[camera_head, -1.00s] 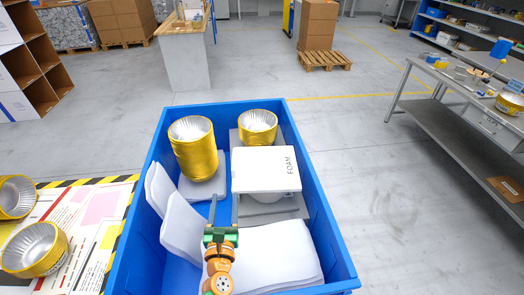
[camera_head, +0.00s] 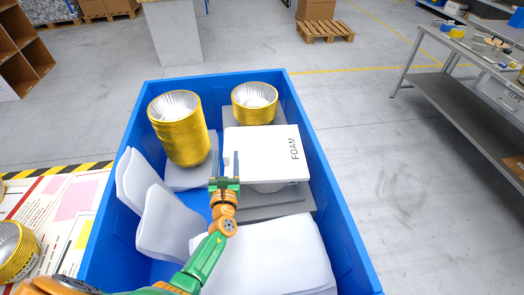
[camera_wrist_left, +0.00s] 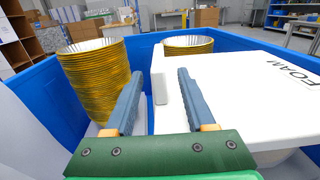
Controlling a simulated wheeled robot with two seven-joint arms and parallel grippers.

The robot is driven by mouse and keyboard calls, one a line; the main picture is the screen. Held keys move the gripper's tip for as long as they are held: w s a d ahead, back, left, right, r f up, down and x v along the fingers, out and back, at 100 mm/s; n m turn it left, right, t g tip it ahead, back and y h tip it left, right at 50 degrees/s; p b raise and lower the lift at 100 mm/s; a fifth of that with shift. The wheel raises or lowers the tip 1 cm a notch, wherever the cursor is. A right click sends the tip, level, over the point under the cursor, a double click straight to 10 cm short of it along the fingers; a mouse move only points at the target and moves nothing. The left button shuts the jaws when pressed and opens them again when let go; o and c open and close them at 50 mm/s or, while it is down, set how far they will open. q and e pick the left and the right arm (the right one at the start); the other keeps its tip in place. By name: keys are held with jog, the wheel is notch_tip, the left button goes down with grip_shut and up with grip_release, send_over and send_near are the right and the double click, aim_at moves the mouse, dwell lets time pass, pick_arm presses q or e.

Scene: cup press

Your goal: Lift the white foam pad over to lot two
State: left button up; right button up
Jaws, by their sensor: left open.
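The white foam pad (camera_head: 262,147) is a square slab marked FOAM. It lies flat on top of a round white piece in the right half of the blue crate (camera_head: 343,235). In the left wrist view the pad (camera_wrist_left: 245,95) fills the right side, with a small white tab (camera_wrist_left: 160,80) on its left edge. My left gripper (camera_head: 224,160) is open at the pad's left edge. In the wrist view its fingers (camera_wrist_left: 159,90) stand either side of the tab; contact cannot be told. My right gripper is out of view. No label shows which place is lot two.
Stacked gold-rimmed cups (camera_head: 181,130) stand back left in the crate, with another stack (camera_head: 255,105) behind the pad. Loose white sheets (camera_head: 165,222) lean at the left and lie at the front (camera_head: 280,255). A striped-edge mat (camera_head: 60,212) is left of the crate.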

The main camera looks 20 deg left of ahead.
pick_arm(q)
jog(key=shift+w+a, duration=0.15)
jog(key=shift+w, duration=0.2)
grip_shut()
